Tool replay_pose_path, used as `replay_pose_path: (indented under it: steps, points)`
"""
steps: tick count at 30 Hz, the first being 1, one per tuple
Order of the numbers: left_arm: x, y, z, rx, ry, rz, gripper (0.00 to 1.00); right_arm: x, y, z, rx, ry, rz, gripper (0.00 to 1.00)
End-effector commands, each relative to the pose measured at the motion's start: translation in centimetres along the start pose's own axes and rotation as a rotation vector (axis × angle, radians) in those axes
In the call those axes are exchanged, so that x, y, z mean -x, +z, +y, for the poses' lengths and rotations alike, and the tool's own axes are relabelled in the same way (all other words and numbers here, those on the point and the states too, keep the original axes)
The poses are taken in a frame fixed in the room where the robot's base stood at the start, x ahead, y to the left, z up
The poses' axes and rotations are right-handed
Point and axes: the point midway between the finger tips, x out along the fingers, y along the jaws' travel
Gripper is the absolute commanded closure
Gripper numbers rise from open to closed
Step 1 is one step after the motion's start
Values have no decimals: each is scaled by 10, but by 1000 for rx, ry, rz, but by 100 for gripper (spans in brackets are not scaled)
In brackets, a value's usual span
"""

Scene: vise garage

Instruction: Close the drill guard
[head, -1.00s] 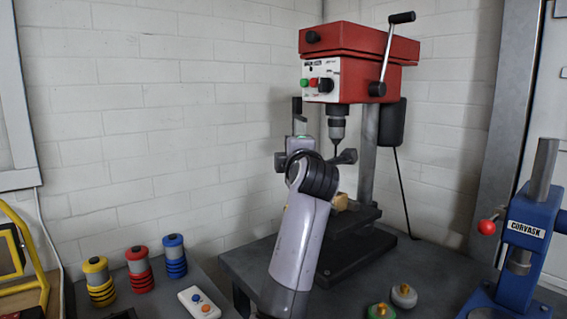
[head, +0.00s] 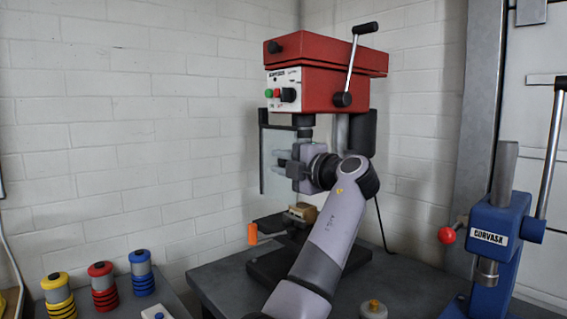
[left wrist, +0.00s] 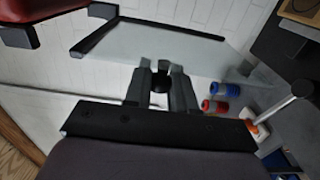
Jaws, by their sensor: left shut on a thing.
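The drill press (head: 325,80) has a red head and stands on the grey bench. Its drill guard (head: 263,150), a clear panel with a dark edge, hangs at the left of the chuck area. It also shows in the left wrist view, its dark top edge (left wrist: 150,27) crossing the picture. My left gripper (head: 284,163) is at the guard. My forearm and wrist hide part of the drill's column and chuck. My right gripper is not in view.
A wooden block (head: 302,212) sits on the drill's table, with an orange handle (head: 252,234) beside it. A blue press (head: 492,240) with a red knob stands at the right. Yellow, red and blue spools (head: 103,285) stand at the lower left.

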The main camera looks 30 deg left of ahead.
Motion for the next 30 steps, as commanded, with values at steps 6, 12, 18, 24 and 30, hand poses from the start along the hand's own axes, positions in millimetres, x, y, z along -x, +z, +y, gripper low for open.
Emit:
replay_pose_path:
  steps: [6, 12, 18, 24, 30]
  points:
    - [-1, 0, 0, 0, 1, 17, 100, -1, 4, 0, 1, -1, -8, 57]
    - [-1, -1, 1, 0, 1, 18, 100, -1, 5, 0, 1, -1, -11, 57]
    - [-1, -1, 1, 0, 1, 17, 54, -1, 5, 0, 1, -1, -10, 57]
    - [-1, 0, 0, 0, 0, 16, 54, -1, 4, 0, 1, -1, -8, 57]
    - [11, 0, -1, 1, 1, 15, 54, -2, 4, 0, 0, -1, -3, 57]
